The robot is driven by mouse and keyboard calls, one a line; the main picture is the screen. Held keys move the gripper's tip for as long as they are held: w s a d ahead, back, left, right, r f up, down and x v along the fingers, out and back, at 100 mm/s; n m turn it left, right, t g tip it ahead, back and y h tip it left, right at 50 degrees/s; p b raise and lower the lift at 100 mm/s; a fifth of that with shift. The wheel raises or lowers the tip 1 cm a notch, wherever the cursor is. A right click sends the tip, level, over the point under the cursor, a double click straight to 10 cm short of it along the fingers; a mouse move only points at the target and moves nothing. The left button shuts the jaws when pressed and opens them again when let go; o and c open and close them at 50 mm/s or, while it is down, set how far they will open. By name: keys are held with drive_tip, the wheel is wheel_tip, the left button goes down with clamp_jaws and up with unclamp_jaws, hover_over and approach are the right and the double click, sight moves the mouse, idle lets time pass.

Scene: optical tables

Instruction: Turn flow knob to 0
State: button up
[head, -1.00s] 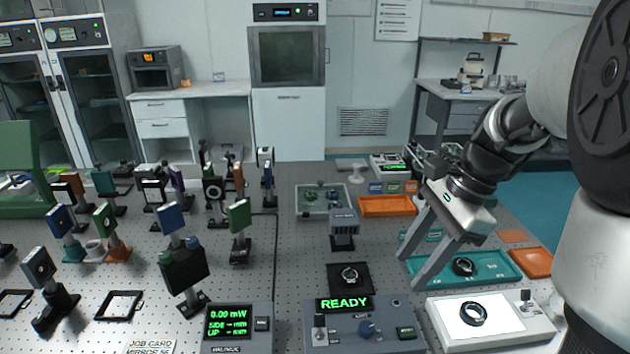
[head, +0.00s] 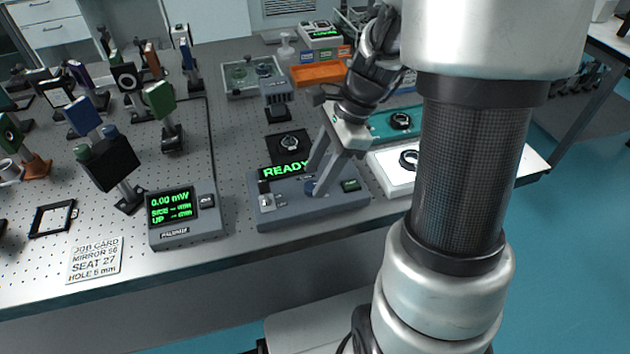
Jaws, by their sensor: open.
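The grey console (head: 285,207) near the front edge of the table has a green READY display. The fingertips are at the blue knob, one on each side as seen here. I cannot tell whether they touch it.
A green button (head: 351,185) is on the console's right. A power meter (head: 184,218) reading 0.00 mW stands at left. A white pad (head: 392,178) with a black ring lies at right, a teal tray (head: 383,124) behind it. Several optic mounts crowd the left.

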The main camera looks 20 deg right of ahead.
drive_tip(key=shift+x, duration=1)
drive_tip(key=shift+c, duration=0.3)
drive_tip(key=c, duration=1)
